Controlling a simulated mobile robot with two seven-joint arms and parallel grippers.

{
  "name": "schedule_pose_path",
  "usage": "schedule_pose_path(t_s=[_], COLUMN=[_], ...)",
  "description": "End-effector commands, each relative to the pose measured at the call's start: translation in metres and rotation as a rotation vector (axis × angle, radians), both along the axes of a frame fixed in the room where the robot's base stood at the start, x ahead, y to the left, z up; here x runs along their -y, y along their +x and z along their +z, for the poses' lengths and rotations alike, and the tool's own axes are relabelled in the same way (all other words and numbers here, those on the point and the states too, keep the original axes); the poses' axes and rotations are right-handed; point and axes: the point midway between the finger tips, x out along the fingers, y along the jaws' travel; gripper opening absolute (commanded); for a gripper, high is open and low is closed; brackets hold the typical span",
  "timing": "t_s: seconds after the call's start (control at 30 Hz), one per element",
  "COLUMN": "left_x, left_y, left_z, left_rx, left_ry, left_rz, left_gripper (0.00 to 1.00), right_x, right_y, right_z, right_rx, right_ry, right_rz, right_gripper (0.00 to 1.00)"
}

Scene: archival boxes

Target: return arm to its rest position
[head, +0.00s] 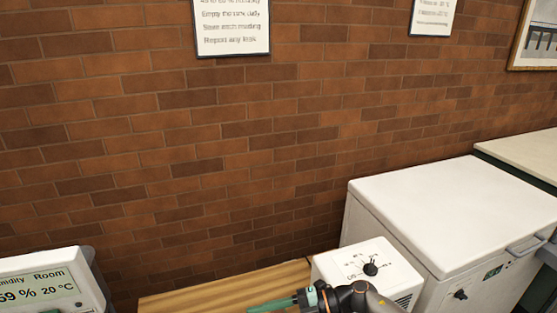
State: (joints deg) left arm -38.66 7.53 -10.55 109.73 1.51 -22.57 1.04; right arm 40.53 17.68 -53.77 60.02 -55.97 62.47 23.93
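One of my arms, dark with an orange-brown joint, shows at the bottom edge and comes in from the lower right, so I take it as my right arm. Its gripper (271,306) has teal fingers that point left, over the wooden surface (215,290). The fingers are partly cut off by the bottom edge, and I cannot tell whether they are open or shut. No held object shows. My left gripper is not in view.
A white box with a black dial (370,256) stands just behind my arm. A large white chest (450,215) stands to the right, beside a pale counter (525,155). A humidity display (40,288) is at lower left. A brick wall (200,150) closes the back.

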Motion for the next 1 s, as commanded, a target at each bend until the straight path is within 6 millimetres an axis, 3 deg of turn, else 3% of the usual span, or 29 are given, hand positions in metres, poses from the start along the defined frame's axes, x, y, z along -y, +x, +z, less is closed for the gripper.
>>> schedule_pose_path(t_s=[0.1,0.23,0.37,0.53,0.67,0.8,1.0], left_x=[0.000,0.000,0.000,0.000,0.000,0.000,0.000], left_y=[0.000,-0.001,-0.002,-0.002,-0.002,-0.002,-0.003], left_z=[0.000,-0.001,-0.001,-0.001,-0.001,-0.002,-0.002], left_rx=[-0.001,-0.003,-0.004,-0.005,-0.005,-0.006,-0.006], left_ry=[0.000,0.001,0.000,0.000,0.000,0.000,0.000], left_rz=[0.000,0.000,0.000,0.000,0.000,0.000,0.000], left_gripper=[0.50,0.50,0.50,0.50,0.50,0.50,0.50], right_x=[-0.021,-0.017,0.010,0.067,0.116,0.160,0.194], right_y=[-0.009,-0.006,-0.003,-0.017,-0.051,-0.105,-0.167], right_z=[0.008,0.010,-0.004,-0.048,-0.093,-0.137,-0.168], right_rx=[-0.088,-0.210,-0.363,-0.603,-0.808,-1.019,-1.214], right_ry=[0.210,0.374,0.473,0.508,0.464,0.371,0.252], right_rz=[-0.199,-0.453,-0.729,-1.092,-1.350,-1.571,-1.733], right_gripper=[0.45,0.45,0.45,0.45,0.45,0.45,0.45])
